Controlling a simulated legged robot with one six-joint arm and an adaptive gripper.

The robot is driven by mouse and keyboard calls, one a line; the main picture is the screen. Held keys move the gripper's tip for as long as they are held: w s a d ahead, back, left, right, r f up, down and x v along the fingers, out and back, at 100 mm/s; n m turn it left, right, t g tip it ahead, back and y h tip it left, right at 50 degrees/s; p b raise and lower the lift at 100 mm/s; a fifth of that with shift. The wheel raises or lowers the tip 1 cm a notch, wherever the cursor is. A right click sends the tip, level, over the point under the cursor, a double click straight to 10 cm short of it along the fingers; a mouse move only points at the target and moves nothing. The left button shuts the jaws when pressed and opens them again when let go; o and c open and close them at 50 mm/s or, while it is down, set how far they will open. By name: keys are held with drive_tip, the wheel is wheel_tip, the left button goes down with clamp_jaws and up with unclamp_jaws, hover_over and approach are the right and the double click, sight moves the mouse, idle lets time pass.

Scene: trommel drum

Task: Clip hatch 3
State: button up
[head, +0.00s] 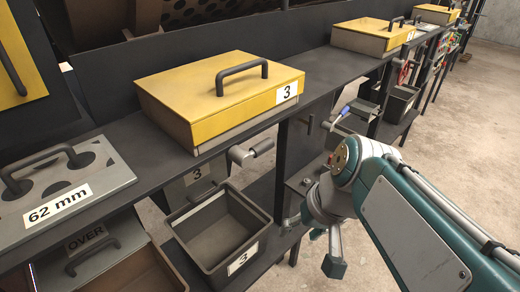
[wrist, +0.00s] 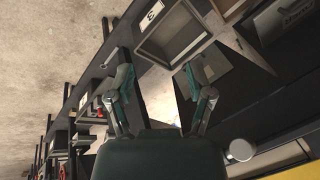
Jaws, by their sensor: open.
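Hatch 3 (head: 215,92) is a yellow lid with a dark bar handle and a "3" label, lying shut on its grey frame on the dark ledge. A grey lever with a rounded grip (head: 251,152) sticks out below the ledge, under the hatch's front edge; whether it is clipped I cannot tell. My gripper (head: 312,245) is open and empty, low in front of the ledge, right of the bin and apart from the lever. In the wrist view my gripper (wrist: 157,72) has its fingers spread, with nothing between them.
An open grey bin labelled 3 (head: 249,246) sits below the hatch. A grey "62 mm" plate (head: 95,185) lies on the ledge at left, above an "OVER" bin (head: 158,272). Another yellow hatch (head: 372,32) stands farther along. Concrete floor (head: 470,130) at right is clear.

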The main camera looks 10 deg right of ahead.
drive_tip(key=w+r+m+g+y, duration=0.1)
drive_tip(key=w+y, duration=0.2)
drive_tip(key=m+t+y, duration=0.1)
drive_tip(key=y, duration=0.9)
approach(269, 149)
drive_tip(key=x, duration=1.1)
drive_tip(key=shift+a, duration=0.4)
drive_tip(key=shift+c, duration=0.3)
clamp_jaws()
